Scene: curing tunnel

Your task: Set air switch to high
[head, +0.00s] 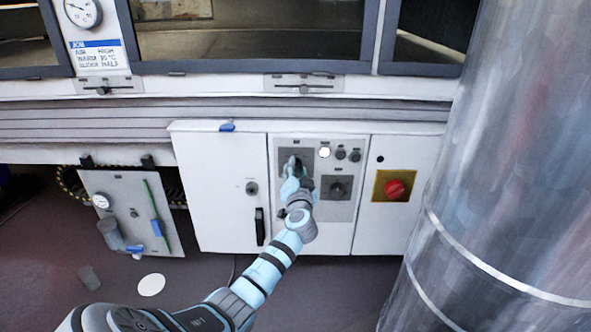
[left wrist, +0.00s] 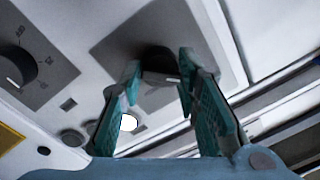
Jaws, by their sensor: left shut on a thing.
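The air switch seems to be the dark knob on the upper grey plate of the control panel. In the left wrist view the knob (left wrist: 158,60) sits between my two fingertips. My left gripper (head: 294,168) reaches the panel from below in the head view and covers most of that knob. In the left wrist view the gripper (left wrist: 157,82) is shut on the knob, one teal finger on each side. The knob's pointer and markings are hidden, so its setting cannot be read. My right gripper is not in view.
A second dark knob (head: 338,188) is at the lower right of the panel. A lit white lamp (head: 324,152) and small buttons sit above it. A red knob (head: 395,188) on yellow is further right. A job card (head: 98,57) reads air high. A large metal cylinder (head: 510,150) blocks the right side.

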